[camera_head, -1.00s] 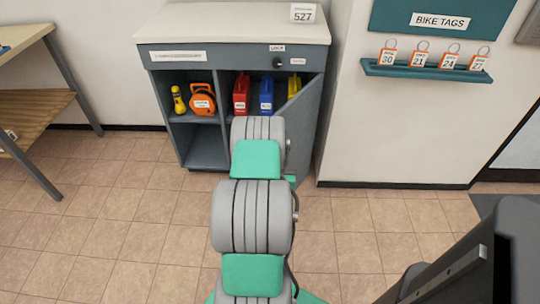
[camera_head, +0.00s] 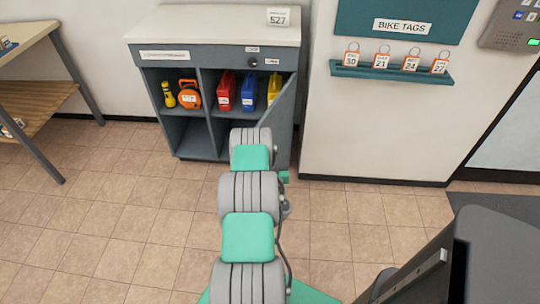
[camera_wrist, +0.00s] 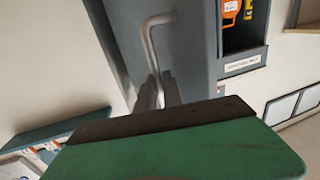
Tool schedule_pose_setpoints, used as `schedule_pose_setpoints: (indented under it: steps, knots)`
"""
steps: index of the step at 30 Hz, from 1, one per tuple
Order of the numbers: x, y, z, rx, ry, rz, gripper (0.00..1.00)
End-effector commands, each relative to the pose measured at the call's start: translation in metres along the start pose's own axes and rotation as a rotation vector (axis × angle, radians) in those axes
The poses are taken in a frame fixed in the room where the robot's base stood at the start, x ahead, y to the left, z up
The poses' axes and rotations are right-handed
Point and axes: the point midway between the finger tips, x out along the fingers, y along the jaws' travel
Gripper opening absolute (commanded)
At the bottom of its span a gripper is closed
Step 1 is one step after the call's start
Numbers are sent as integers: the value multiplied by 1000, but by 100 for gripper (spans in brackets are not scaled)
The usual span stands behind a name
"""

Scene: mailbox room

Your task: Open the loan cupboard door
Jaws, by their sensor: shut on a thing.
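The loan cupboard (camera_head: 160,51) is a grey cabinet with a pale top. Its door (camera_head: 284,112) stands open at the right of the cupboard, swung outward, with the shelves showing. In the wrist view the grey door face (camera_wrist: 192,50) carries a bent metal bar handle (camera_wrist: 152,38). My gripper (camera_wrist: 160,88) is shut on the handle, with the dark fingers around its bar. In the head view my arm hides the gripper and the handle.
Inside are a yellow torch (camera_head: 169,94), an orange reel (camera_head: 189,94) and red (camera_head: 226,91), blue (camera_head: 249,92) and yellow (camera_head: 273,88) items. A tag shelf (camera_head: 392,72) is on the right wall. A wooden table (camera_head: 38,97) stands left. Tiled floor before the cupboard is clear.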

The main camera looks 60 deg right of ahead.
Motion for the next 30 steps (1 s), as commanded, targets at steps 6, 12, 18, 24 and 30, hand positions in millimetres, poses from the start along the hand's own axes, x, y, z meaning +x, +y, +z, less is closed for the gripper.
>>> schedule_pose_setpoints:
  steps: [6,12,18,24,30]
  knots:
    - [5,-5,-6,0,13,-9,0]
    - [5,-7,-6,0,13,-12,12]
    - [3,-6,-4,0,8,-12,29]
    - [2,-6,-2,0,5,-11,33]
    - [-2,-5,-2,-1,3,-11,33]
